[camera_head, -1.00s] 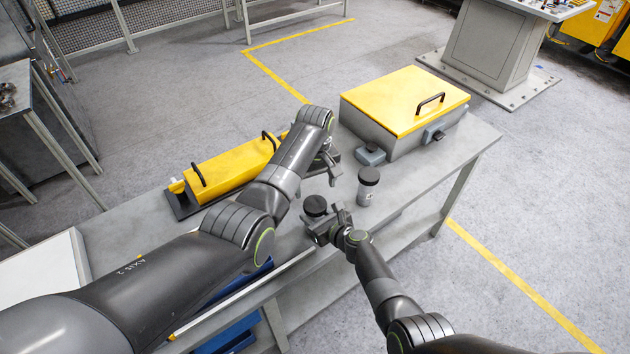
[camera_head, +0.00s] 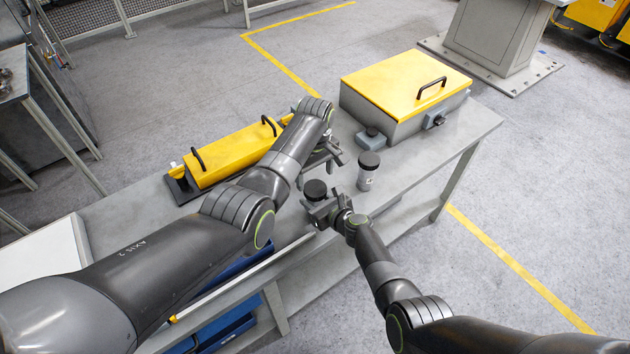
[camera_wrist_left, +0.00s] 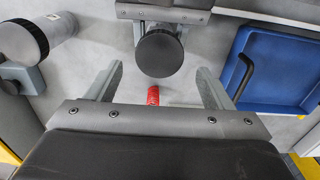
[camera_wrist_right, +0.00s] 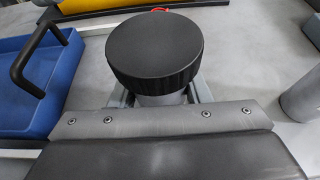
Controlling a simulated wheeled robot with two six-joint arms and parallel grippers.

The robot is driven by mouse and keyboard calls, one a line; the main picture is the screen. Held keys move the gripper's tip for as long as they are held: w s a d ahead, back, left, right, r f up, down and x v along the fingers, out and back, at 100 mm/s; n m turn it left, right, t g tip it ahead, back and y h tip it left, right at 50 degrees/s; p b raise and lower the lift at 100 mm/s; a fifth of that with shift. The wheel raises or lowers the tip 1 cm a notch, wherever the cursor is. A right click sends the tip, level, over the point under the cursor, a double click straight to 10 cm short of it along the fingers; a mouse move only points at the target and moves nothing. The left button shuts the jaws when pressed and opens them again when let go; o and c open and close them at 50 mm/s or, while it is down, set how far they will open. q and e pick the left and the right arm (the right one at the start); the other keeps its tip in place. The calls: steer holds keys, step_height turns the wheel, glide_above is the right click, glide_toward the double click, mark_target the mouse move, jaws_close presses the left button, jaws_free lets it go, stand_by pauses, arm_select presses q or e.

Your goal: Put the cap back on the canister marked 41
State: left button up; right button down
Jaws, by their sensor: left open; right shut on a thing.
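My right gripper (camera_head: 330,208) is shut on a pale grey canister (camera_wrist_right: 162,99) near the table's front edge. A black ribbed cap (camera_wrist_right: 155,48) sits on top of this canister; I cannot tell how fully it is seated. The cap also shows from above in the left wrist view (camera_wrist_left: 158,53). My left gripper (camera_wrist_left: 160,88) is open and empty, with its fingers apart near the cap. A second canister (camera_head: 366,181) with a black cap (camera_head: 369,159) stands upright to the right. No number is readable on either canister.
A grey box with a yellow lid (camera_head: 405,88) stands at the table's back right, with a small grey block (camera_head: 371,139) beside it. A long yellow case (camera_head: 232,155) lies behind my left arm. A small red thing (camera_wrist_left: 153,96) shows near the cap.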

mark_target(315, 188)
arm_select(q)
steer(key=shift+f, duration=2.45)
steer(key=c, duration=1)
steer(key=m, duration=0.9)
steer(key=shift+m, duration=0.3)
steer(key=o, duration=1.1)
